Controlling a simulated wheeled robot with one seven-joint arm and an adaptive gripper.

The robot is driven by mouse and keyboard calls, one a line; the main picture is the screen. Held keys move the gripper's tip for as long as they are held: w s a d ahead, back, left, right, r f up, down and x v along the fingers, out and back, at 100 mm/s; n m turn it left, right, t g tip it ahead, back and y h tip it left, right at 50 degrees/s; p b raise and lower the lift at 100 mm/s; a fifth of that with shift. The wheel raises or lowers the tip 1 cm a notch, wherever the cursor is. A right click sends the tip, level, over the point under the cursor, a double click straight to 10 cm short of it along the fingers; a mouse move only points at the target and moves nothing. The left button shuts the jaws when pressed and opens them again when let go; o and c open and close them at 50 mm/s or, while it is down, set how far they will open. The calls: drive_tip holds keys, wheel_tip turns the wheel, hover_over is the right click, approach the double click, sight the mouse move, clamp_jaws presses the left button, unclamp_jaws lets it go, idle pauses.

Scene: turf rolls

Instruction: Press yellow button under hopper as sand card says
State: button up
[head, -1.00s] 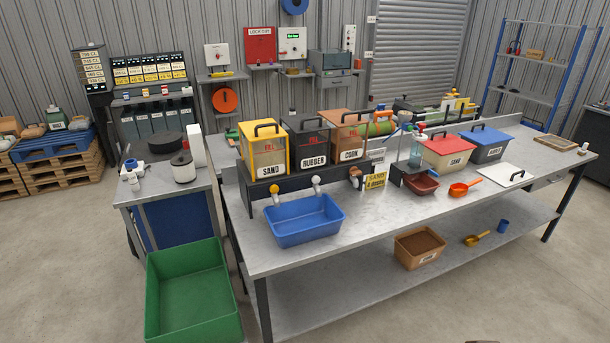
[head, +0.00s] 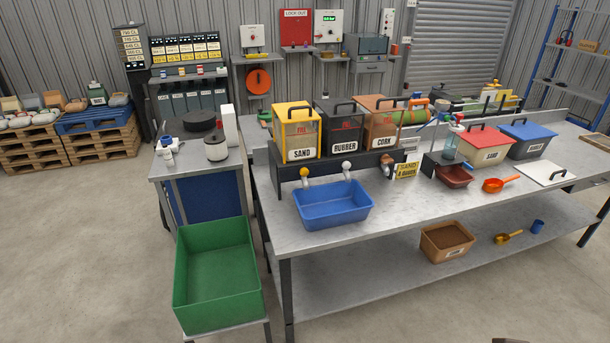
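The sand hopper (head: 298,132), with a yellow frame and a SAND label, stands at the left end of a dark stand on the metal workbench. The yellow button (head: 304,171) is a round knob low on the stand's front, below this hopper. A white knob (head: 346,166) is to its right, under the rubber hopper (head: 338,127). A blue tray (head: 333,205) sits just below both knobs; its contents, if any, are not clear.
The cork hopper (head: 382,126) is right of the rubber one. A dark red scoop tray (head: 454,176) and an orange scoop (head: 498,185) lie farther right. A green bin (head: 219,275) stands at the bench's left front. Open floor lies at left.

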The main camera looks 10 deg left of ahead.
drive_tip(key=shift+c, duration=0.4)
clamp_jaws()
idle(1.4)
